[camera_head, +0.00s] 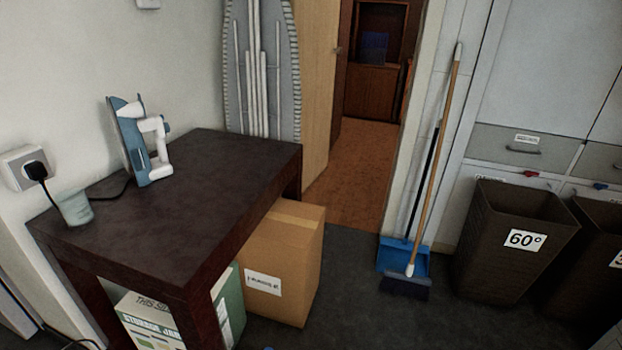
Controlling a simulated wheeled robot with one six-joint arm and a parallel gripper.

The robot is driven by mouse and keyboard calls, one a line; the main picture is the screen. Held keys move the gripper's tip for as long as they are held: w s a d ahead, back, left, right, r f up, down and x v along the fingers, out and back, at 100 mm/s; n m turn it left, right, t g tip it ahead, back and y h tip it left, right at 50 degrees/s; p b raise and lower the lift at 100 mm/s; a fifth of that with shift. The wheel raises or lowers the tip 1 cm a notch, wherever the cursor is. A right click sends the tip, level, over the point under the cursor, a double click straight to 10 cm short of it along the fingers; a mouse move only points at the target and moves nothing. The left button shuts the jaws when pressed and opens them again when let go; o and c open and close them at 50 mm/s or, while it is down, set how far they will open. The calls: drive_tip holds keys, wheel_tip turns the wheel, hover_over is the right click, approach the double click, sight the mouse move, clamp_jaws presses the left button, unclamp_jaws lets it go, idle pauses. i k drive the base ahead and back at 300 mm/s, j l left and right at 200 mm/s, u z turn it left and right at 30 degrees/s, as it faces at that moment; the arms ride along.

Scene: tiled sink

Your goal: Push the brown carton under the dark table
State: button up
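The dark table (200,205) stands at the left against the wall, with an iron and a small cup on its top. The brown carton (308,262) stands upright on the floor at the table's right side. Its right part sticks out past the table edge, and its left part is hidden behind the table's front leg and top. A white label shows on its front face. A green and white box (150,318) stands under the table in front of the carton, partly hidden by the front leg. My gripper is not in view.
An iron (143,140) stands upright on the tabletop, its cord running to a wall socket (24,168). A broom and blue dustpan (404,262) lean by the doorway. Dark laundry bins (512,250) stand at the right. The dark floor (350,315) right of the carton is clear.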

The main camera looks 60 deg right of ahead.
sight(279, 263)
drive_tip(key=z, duration=1.4)
